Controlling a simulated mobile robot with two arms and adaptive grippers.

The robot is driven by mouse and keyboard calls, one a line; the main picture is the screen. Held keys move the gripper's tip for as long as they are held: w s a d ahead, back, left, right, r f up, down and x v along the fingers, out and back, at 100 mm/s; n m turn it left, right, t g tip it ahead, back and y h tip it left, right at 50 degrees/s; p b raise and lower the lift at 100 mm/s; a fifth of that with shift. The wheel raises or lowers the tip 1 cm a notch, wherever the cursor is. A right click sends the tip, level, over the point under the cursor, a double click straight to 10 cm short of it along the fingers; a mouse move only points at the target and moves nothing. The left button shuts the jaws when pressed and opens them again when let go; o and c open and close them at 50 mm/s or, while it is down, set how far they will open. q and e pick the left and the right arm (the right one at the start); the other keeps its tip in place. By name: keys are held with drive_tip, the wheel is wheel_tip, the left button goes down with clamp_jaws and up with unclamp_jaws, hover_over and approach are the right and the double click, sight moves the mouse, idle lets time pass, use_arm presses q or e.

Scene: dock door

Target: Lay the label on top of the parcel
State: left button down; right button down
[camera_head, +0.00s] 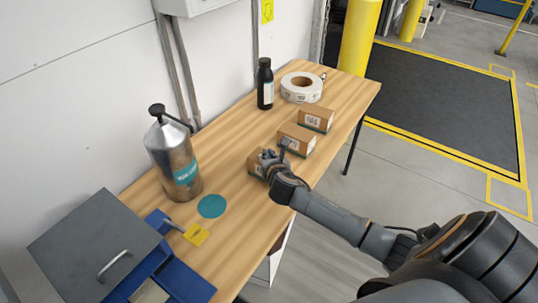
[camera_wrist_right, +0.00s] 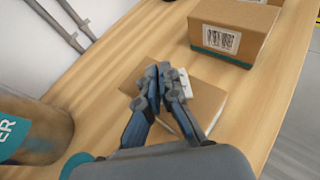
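The near brown parcel (camera_wrist_right: 205,98) lies on the wooden table, directly under my right gripper (camera_wrist_right: 162,74). It is largely hidden by that gripper in the head view (camera_head: 256,165). The right gripper's fingers are close together over the parcel, pointing away from the wrist camera. A small white piece (camera_wrist_right: 186,82), perhaps the label, shows beside the right-hand finger. I cannot tell whether it is pinched or lies on the parcel. In the head view, my right gripper (camera_head: 272,158) reaches the parcel from the right. My left gripper is not in view.
Two more parcels (camera_head: 297,139) (camera_head: 316,118) with barcode labels stand behind. A label roll (camera_head: 301,88) and black bottle (camera_head: 265,84) are farther back. A metal canister (camera_head: 173,160), teal disc (camera_head: 211,206), yellow card (camera_head: 196,235) and blue-grey box (camera_head: 98,250) occupy the left.

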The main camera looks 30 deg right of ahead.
drive_tip(key=shift+f, duration=0.15)
drive_tip(key=c, duration=1.5)
unclamp_jaws()
drive_tip(key=shift+r, duration=0.2)
drive_tip(key=v, duration=1.2)
drive_tip(key=shift+p, duration=0.3)
